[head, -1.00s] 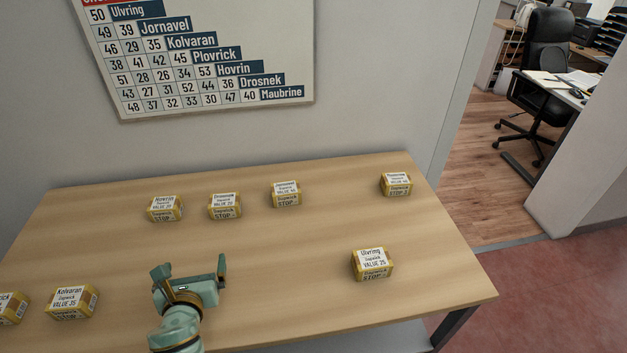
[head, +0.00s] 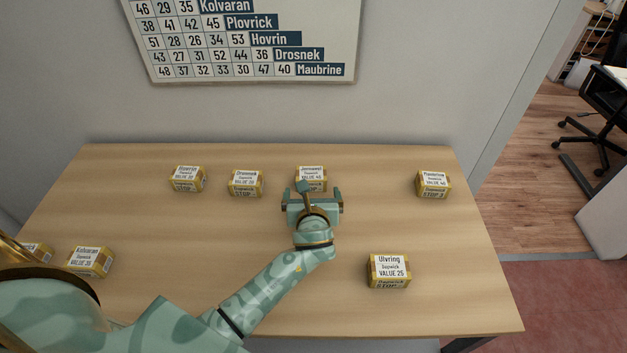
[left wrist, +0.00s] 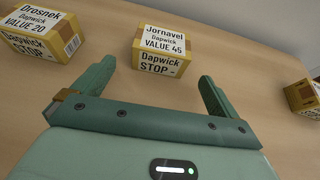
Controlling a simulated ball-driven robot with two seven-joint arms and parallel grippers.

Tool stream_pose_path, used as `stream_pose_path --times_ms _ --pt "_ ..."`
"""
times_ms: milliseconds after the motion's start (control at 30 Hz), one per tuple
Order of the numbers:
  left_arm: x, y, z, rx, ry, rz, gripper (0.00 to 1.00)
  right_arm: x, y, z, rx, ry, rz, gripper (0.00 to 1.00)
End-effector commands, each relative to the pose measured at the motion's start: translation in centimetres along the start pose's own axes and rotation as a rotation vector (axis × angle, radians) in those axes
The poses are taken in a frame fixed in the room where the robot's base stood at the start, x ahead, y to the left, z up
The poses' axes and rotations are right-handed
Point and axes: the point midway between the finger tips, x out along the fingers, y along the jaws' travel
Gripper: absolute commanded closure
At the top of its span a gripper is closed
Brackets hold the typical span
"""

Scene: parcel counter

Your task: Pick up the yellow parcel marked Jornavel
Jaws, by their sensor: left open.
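The yellow parcel marked Jornavel (head: 311,174) sits near the back of the table, right of the Drosnek parcel. Its white label reads Dapwick, VALUE 45, with STOP on the front. In the left wrist view the Jornavel parcel (left wrist: 161,50) stands just ahead of my left gripper, between the lines of its two fingers. My left gripper (head: 312,198) is open and empty. Its fingers also show wide apart in the left wrist view (left wrist: 152,80), short of the parcel. In the head view the gripper hides the parcel's lower part. My right gripper is not in view.
Similar yellow parcels stand on the wooden table (head: 215,230): Hovrin (head: 187,179), Drosnek (head: 246,184), Maubrine (head: 433,185), Ulvring (head: 389,270), Kolvaran (head: 91,261) and one at the left edge. Drosnek is the closest neighbour. A number chart (head: 240,45) hangs on the wall.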

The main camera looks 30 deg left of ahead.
Motion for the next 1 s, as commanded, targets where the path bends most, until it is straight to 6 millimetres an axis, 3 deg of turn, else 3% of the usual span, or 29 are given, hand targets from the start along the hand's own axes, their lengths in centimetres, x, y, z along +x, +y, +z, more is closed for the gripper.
stream_pose_path --times_ms 167,400,700,767,900,1000 --pt "1.5 0.0 -0.1 0.001 -0.001 0.000 0.02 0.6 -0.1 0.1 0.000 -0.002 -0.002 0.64" --pt "5.3 -0.1 -0.3 0.000 0.000 0.000 0.02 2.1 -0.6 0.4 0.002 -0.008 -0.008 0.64" --pt "5.9 -0.1 0.0 0.000 0.000 -0.002 0.02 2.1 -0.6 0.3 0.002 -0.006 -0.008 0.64" --pt "5.9 -0.1 0.0 0.000 0.000 -0.002 0.16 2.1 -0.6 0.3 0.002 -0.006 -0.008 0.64" --pt "5.9 -0.1 0.0 0.000 0.000 -0.002 0.54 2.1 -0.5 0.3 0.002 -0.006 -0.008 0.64" --pt "5.9 -0.1 0.0 0.000 -0.001 -0.002 0.54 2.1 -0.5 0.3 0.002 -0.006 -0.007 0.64"
